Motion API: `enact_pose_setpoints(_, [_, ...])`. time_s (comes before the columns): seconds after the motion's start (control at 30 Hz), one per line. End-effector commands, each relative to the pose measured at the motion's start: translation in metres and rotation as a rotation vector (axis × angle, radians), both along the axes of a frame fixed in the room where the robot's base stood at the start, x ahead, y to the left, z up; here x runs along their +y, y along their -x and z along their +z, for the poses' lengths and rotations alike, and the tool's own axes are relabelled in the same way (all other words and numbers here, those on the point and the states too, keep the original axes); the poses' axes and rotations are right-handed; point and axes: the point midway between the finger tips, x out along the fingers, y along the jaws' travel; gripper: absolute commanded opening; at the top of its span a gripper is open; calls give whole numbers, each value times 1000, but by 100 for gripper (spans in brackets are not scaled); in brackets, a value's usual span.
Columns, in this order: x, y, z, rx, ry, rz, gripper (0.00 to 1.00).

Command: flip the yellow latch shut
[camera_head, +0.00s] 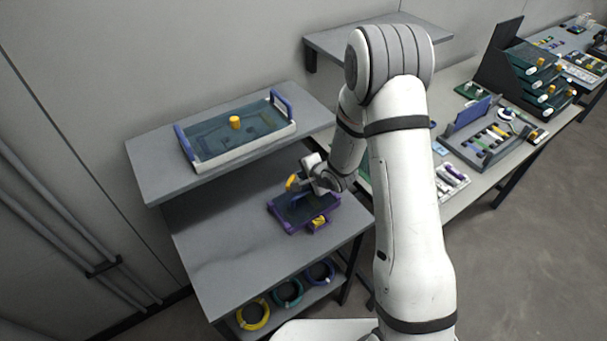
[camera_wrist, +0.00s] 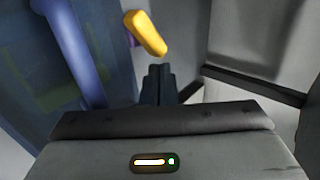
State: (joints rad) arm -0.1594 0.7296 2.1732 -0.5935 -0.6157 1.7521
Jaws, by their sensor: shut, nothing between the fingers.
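The yellow latch (camera_head: 292,183) stands raised at the back edge of a purple-framed case (camera_head: 287,226) on the lower table. In the wrist view the yellow latch (camera_wrist: 147,33) is tilted, just beyond my fingertips, with a bit of purple behind it. My gripper (camera_wrist: 158,72) is shut and empty, its tips close to the latch; I cannot tell if they touch. In the head view my wrist hides the fingertips and part of the case's back edge. A second yellow piece (camera_head: 320,221) sits at the case's front edge.
A blue bar (camera_wrist: 75,45) and a bluish see-through surface fill the left of the wrist view. A tray (camera_head: 250,146) with blue handles and a yellow knob stands on the raised shelf behind. The table left of the case is clear.

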Motion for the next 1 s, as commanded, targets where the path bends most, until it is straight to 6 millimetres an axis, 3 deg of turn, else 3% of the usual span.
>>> enact_pose_setpoints(1.0, [7,14,4,0,0,0,0])
